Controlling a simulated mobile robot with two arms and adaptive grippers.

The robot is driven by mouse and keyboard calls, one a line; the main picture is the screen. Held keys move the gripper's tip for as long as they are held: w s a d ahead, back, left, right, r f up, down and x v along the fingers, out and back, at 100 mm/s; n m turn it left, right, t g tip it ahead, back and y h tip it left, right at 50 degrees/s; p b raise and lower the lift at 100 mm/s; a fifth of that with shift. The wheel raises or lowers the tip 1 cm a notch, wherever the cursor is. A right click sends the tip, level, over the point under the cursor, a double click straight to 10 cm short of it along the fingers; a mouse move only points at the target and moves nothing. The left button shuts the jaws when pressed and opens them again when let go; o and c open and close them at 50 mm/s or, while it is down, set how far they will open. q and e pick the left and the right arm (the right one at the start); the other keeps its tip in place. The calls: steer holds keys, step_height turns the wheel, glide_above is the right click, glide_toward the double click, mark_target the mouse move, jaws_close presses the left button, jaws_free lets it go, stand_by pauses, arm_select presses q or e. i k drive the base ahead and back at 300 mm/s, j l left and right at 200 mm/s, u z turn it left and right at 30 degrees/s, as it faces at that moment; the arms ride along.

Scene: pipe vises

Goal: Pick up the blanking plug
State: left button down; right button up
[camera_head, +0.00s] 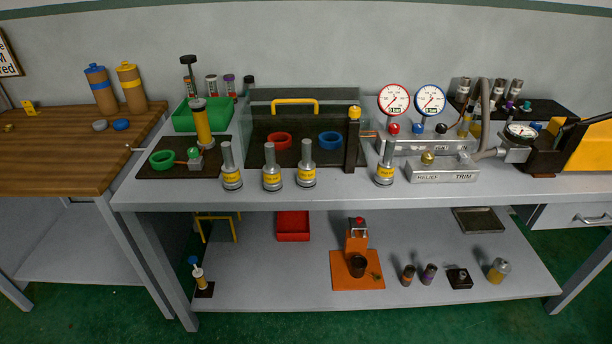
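I cannot tell for certain which thing is the blanking plug. Several grey metal pieces with yellow labelled bases stand upright near the front of the bench: one at the left (231,168), two in the middle (271,170) (306,167) and one farther right (385,166). Their labels are too small to read. A small brass knob (428,158) sits on the grey block marked RELIEF and TRIM (445,174). A small brass piece (9,127) lies on the wooden table at the far left. Neither of my grippers is in view.
The grey bench (340,193) holds a clear-walled enclosure with a yellow handle (296,102), a green bin (187,121), and two gauges (393,99) (430,99). The lower shelf has a red tray (292,226) and an orange stand (357,268). The bench's front strip is narrow.

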mark_target(273, 181)
steer(key=k+j+z, duration=0.25)
steer(key=j, duration=0.3)
steer(key=k+j+z, duration=0.25)
steer(key=k+j, duration=0.15)
steer(key=l+u, duration=0.5)
steer(key=l, duration=1.8)
steer(key=k, duration=0.05)
